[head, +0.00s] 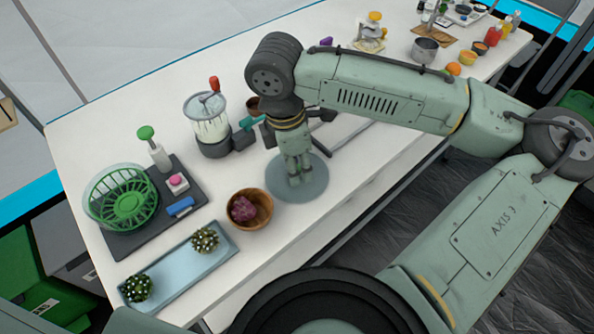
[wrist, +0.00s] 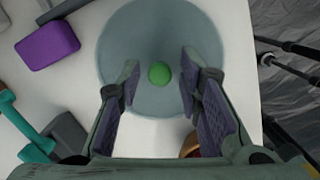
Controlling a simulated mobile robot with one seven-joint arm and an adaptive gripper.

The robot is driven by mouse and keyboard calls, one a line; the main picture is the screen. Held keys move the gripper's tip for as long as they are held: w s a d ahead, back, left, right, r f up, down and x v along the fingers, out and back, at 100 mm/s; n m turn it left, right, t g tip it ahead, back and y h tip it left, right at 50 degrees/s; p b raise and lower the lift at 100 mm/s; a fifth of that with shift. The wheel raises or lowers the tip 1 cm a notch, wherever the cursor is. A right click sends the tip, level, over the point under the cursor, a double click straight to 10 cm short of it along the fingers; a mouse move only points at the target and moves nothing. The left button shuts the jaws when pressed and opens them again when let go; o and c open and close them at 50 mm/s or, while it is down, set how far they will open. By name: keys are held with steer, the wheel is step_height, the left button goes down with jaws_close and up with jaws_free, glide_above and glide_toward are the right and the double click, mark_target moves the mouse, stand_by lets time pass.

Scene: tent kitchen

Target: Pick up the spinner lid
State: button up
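The spinner lid (head: 315,190) is a round, translucent grey-blue disc lying on the white counter, with a green knob. In the wrist view the lid (wrist: 125,40) fills the upper middle, and its green knob (wrist: 160,74) sits between my two fingers. My gripper (head: 297,178) points down over the middle of the lid and hides the knob in the head view. In the wrist view my gripper (wrist: 159,78) is open, with a gap on both sides of the knob. The salad spinner bowl with its green basket (head: 122,197) stands at the left on a dark mat.
A wooden bowl (head: 262,214) with a purple item stands just front-left of the lid. A blue tray (head: 182,277) holds two spiky plants. A jar with a red-handled top (head: 210,125) stands behind left. A purple block (wrist: 47,45) shows in the wrist view. The counter's front edge is near.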

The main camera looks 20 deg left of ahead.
jaws_close()
stand_by(0.4)
